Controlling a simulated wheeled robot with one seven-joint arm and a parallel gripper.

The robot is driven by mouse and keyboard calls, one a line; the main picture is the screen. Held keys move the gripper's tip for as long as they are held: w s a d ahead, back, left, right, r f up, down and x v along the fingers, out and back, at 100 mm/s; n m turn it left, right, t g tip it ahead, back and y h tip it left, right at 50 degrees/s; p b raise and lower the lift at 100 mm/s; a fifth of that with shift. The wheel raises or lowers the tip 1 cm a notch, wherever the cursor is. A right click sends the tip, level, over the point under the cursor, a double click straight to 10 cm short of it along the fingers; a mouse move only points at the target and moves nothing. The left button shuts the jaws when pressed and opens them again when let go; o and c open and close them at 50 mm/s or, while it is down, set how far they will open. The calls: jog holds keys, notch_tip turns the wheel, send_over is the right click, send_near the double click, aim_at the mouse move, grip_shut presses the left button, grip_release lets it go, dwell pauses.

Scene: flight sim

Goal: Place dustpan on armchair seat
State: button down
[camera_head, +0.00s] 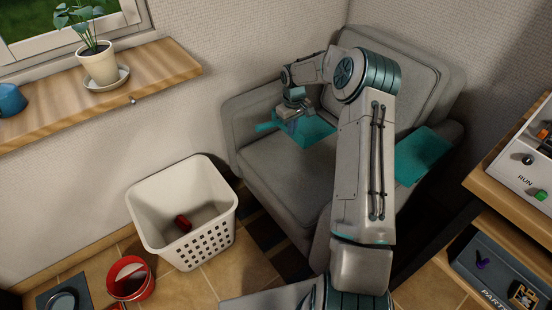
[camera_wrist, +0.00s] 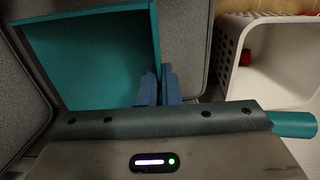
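The teal dustpan (camera_head: 318,132) is over the back-left part of the grey armchair's seat (camera_head: 285,172). Its handle (camera_head: 265,127) points left toward the left armrest. My gripper (camera_head: 293,124) is at the dustpan, between the pan and the handle end. In the wrist view the blue fingers (camera_wrist: 157,88) are close together at the edge of the pan (camera_wrist: 105,55), and seem shut on it. The handle end (camera_wrist: 295,124) sticks out at the right. The middle of the handle is hidden by my gripper. I cannot tell whether the pan touches the seat.
A flat teal thing (camera_head: 424,152) lies on the right armrest. A white basket (camera_head: 205,240) with a red object (camera_head: 183,222) stands left of the armchair. A red bucket (camera_head: 131,282) is on the floor. A wooden shelf (camera_head: 500,165) is at right. My arm hides part of the armchair.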

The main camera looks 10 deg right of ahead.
notch_tip(320, 180, down, 6)
jog(key=b, duration=0.4)
jog(key=shift+a, duration=0.1)
jog(key=w+a+f+b, duration=0.1)
jog(key=w+a+f, duration=0.1)
jog(key=a, duration=0.1)
jog(key=w+a+f, duration=0.2)
jog(key=a, duration=0.1)
jog(key=w+a+f+b, duration=0.1)
jog(key=w+a+f, duration=0.1)
jog(key=w+a, duration=0.1)
jog(key=shift+f+b, duration=0.3)
jog(key=shift+f, duration=0.1)
jog(key=shift+f+b, duration=0.55)
jog(key=shift+f, duration=1.35)
jog(key=shift+f, duration=0.2)
jog(key=c, duration=1.6)
grip_release()
jog(key=shift+c, duration=0.2)
jog(key=shift+r, duration=0.1)
